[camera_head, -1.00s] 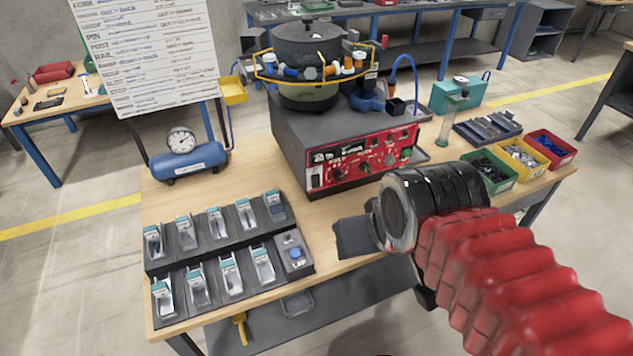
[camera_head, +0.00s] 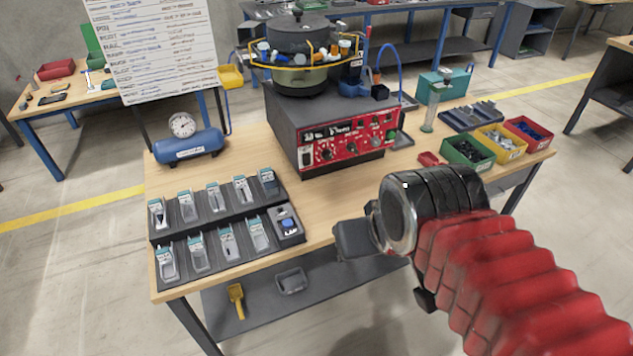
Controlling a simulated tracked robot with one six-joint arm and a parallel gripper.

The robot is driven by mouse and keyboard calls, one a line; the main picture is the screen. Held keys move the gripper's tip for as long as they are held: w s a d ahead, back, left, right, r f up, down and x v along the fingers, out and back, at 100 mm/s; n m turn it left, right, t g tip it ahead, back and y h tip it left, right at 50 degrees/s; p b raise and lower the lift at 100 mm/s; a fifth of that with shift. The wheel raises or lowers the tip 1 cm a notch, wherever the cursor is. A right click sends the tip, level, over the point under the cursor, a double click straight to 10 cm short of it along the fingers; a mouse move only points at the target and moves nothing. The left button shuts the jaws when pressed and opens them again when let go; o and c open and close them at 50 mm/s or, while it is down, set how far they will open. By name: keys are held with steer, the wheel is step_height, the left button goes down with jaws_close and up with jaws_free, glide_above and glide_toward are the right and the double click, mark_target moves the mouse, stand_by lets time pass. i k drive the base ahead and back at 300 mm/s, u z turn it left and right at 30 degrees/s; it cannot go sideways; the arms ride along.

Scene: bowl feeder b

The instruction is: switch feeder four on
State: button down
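The bowl feeder (camera_head: 303,77) stands on a dark grey housing at the back middle of the wooden table. Its red front panel (camera_head: 345,148) carries several dark knobs, a small dark display and a green control (camera_head: 391,134) at the right end. The labels and switch positions are too small to read. My gripper (camera_head: 352,240) shows as a dark grey block left of my wrist, in front of the table's near edge and well short of the panel. The wrist hides most of it, and I cannot see its fingers apart or anything held.
A dark rack (camera_head: 177,229) of several labelled slots, with a blue button (camera_head: 288,223), lies front left. A blue tank with gauge (camera_head: 188,145) stands behind it. Green (camera_head: 468,153), yellow and red bins stand right. Bare tabletop lies between the rack and panel.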

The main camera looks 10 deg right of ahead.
mark_target(307, 161)
steer(key=z, duration=0.05)
steer(key=k, duration=0.15)
steer(key=u, duration=0.95)
steer(key=i, duration=0.55)
steer(key=u, duration=0.5)
